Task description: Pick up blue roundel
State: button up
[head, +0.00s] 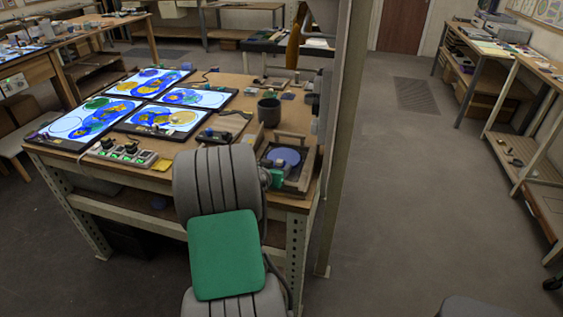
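A blue roundel (285,156), a flat round disc, lies in a square wooden tray (303,178) at the right front of the workbench. The lower left of the tray is partly covered by my grey arm with its green panel. The roundel's upper face shows clearly. I cannot make out my gripper's fingers; my arm rises in front of the bench's front edge, just left of the tray, and seems to hide whatever is behind it.
Lit panels (90,121) with blue and yellow glass fill the bench's left half. A dark cup (269,112) stands behind the tray. A switch box (122,153) sits at the front edge. A tall post (342,140) rises right of the bench. Floor (420,200) at right is clear.

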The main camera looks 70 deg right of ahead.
grip_shut()
dwell(0.4)
